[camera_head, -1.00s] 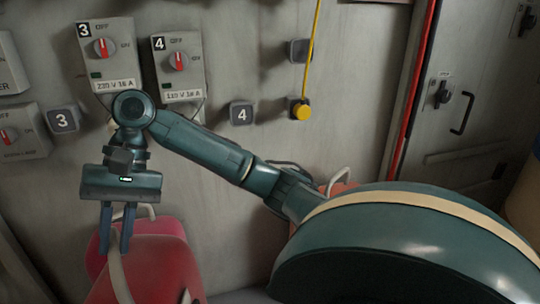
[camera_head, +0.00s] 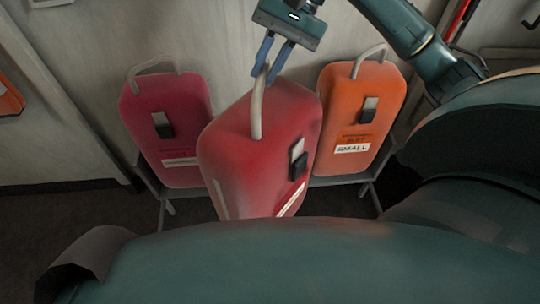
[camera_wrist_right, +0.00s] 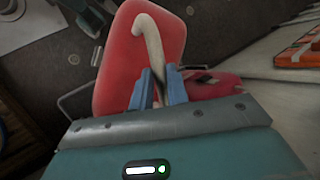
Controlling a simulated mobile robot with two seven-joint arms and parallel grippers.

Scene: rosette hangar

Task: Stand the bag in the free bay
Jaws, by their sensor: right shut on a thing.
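My right gripper (camera_head: 270,68) is shut on the pale handle of a red bag (camera_head: 235,160). The bag hangs tilted in front of a low rack (camera_head: 325,181), its top towards the upper right. Its lower end is hidden behind my own body. A darker red bag (camera_head: 185,105) stands in the rack at the left, and an orange bag (camera_head: 345,100) marked SMALL stands at the right. The held bag covers the space between them. In the right wrist view, the fingers (camera_wrist_right: 160,80) close on the handle above the held bag (camera_wrist_right: 118,62). My left gripper is out of view.
The grey wall (camera_head: 225,40) rises right behind the rack. An orange object (camera_head: 8,97) shows at the far left edge. The dark floor (camera_head: 70,220) at the lower left looks clear.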

